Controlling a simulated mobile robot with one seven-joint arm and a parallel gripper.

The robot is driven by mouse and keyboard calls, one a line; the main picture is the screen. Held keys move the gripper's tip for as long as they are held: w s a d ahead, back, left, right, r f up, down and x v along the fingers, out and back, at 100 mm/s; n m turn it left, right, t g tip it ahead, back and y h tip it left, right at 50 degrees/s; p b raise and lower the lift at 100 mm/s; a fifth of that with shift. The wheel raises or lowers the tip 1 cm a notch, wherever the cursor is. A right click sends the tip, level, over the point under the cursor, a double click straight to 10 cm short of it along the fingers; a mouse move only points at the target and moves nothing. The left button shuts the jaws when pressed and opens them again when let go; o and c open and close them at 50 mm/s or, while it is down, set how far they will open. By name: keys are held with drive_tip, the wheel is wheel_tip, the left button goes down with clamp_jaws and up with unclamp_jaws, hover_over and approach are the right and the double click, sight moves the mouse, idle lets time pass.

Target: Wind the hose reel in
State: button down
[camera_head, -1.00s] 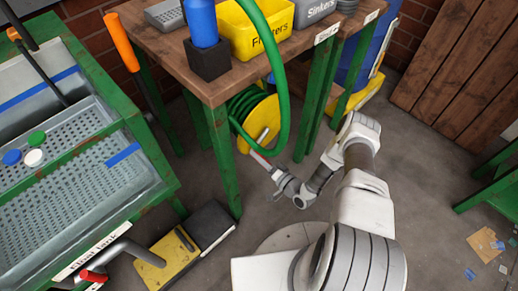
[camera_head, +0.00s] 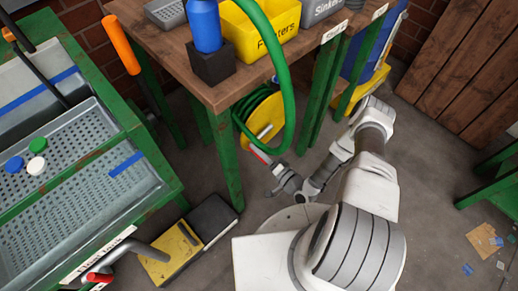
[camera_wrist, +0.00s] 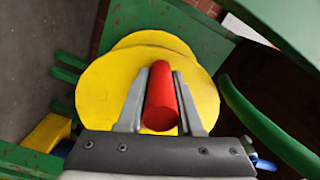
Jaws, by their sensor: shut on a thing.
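The yellow hose reel (camera_head: 272,111) sits under the wooden table's edge, by a green leg, with green hose (camera_head: 292,100) coiled on it and looping up over the table. A pale bar shows on the reel's face. My gripper (camera_head: 262,157) is low in front of the reel, at a red handle (camera_head: 257,152). In the wrist view my gripper (camera_wrist: 161,78) has its two fingers on either side of the red handle (camera_wrist: 161,105), shut on it. The yellow reel disc (camera_wrist: 105,88) fills the space behind. The handle's join to the reel is hidden.
The wooden table (camera_head: 232,82) above carries a yellow bin (camera_head: 262,35) and a blue bottle (camera_head: 205,25). A green-framed sink bench (camera_head: 150,205) stands left. A yellow-and-black pedal (camera_head: 172,252) lies on the floor. Open floor is to the right.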

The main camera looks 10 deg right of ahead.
drive_tip(key=shift+s+a+r, duration=0.2)
drive_tip(key=shift+s+a, duration=0.2)
drive_tip(key=shift+s, duration=0.1)
drive_tip(key=shift+r, duration=0.1)
drive_tip(key=c, duration=0.7)
unclamp_jaws()
drive_tip(key=shift+w, duration=0.1)
drive_tip(key=shift+o, duration=0.6)
drive_tip(key=shift+w+d+r, duration=0.1)
drive_tip(key=shift+w, duration=0.05)
drive_tip(key=shift+d, duration=0.2)
